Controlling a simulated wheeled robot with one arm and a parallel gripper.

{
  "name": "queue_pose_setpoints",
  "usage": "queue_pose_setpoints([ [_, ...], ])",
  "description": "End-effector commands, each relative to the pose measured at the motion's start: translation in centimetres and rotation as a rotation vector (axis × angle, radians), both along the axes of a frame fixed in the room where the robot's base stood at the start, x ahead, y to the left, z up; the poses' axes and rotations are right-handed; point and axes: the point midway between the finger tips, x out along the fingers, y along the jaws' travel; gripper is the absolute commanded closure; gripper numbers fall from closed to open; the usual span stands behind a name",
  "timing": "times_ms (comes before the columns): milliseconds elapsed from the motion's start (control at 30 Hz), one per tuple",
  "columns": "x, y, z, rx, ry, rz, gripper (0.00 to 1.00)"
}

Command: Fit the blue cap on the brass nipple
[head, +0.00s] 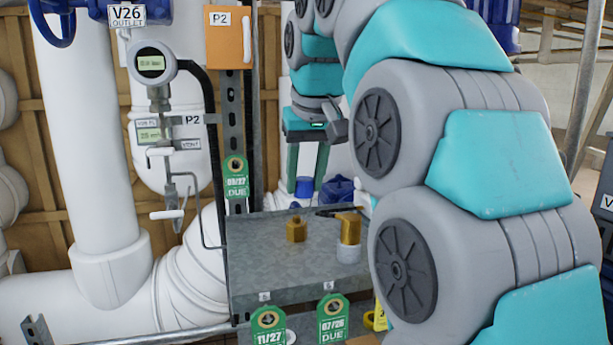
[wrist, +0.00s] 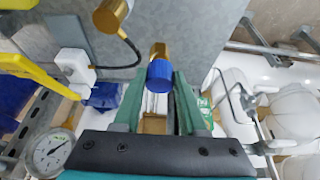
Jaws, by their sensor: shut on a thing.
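The blue cap (head: 304,187) is held between the fingertips of my gripper (head: 306,178), which is shut on it. In the wrist view the cap (wrist: 159,75) sits between the green fingertips (wrist: 159,88). The brass nipple (head: 296,230) stands upright on the grey metal shelf (head: 265,262). In the head view the cap is above the nipple, with a gap between them. In the wrist view the brass nipple (wrist: 158,49) shows just beyond the cap, partly hidden by it; the depth between them is hard to tell there.
A second brass piece (head: 350,228) with a white base (head: 348,253) stands right of the nipple; it also shows in the wrist view (wrist: 110,14). Green tags (head: 332,318) hang at the shelf's front. White pipes (head: 100,200) stand left. A pressure gauge (wrist: 48,152) shows at lower left.

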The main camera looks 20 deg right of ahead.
Motion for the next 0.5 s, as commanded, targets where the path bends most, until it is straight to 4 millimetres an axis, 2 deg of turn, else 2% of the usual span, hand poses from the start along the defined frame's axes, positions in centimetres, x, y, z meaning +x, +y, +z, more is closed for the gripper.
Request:
queue_pose_setpoints([
  [500,4.5,0.0,-1.6,0.0,0.0,0.0,0.99],
])
